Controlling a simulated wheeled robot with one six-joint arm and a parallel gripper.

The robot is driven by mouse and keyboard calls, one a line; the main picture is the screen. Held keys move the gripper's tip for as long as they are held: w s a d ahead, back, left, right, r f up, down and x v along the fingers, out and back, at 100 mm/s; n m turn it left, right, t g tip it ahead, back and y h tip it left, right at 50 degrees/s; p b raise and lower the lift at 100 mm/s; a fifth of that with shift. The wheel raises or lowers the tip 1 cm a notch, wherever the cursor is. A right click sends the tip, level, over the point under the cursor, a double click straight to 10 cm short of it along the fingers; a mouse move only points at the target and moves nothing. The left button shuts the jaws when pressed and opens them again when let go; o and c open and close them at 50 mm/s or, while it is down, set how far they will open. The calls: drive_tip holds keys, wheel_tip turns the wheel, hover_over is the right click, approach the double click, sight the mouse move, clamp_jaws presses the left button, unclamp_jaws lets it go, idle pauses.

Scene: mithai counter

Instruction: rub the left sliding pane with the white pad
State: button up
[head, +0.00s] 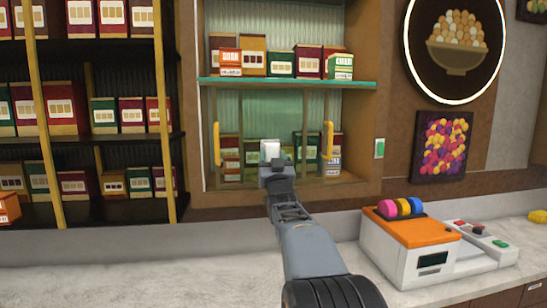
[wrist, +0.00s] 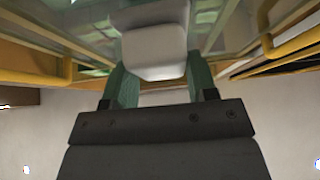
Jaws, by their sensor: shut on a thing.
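The white pad (head: 270,147) is held upright in my gripper (head: 273,163), in front of the glass panes below the green shelf. The left sliding pane (head: 240,120) carries a yellow handle (head: 216,144) at its left edge. The pad is right of that handle, near the inner edge of the left pane. In the wrist view the pad (wrist: 155,45) sits between the two greenish fingers of my gripper (wrist: 160,85), with the glass close behind it. I cannot tell whether pad and glass touch.
A second yellow handle (head: 328,141) is on the right pane. Boxes stand on the green shelf (head: 290,83) and behind the glass. The counter (head: 190,270) below is clear at left. A white and orange machine (head: 420,245) stands at right.

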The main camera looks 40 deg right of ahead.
drive_tip(key=shift+w+d, duration=0.3)
drive_tip(key=shift+w, duration=0.4)
idle(0.6)
drive_tip(key=d, duration=0.1)
drive_tip(key=s+d+b, duration=0.1)
drive_tip(key=d, duration=0.1)
drive_tip(key=shift+s+d, duration=0.3)
drive_tip(key=shift+s, duration=0.1)
drive_tip(key=shift+f+b, duration=0.1)
drive_tip(key=shift+b, duration=0.25)
drive_tip(key=shift+w+a+b, duration=0.5)
drive_tip(key=shift+a+b, duration=0.05)
drive_tip(key=shift+a, duration=0.35)
drive_tip(key=shift+w+a+b, duration=0.45)
drive_tip(key=shift+a+b, duration=0.05)
drive_tip(key=shift+a, duration=0.35)
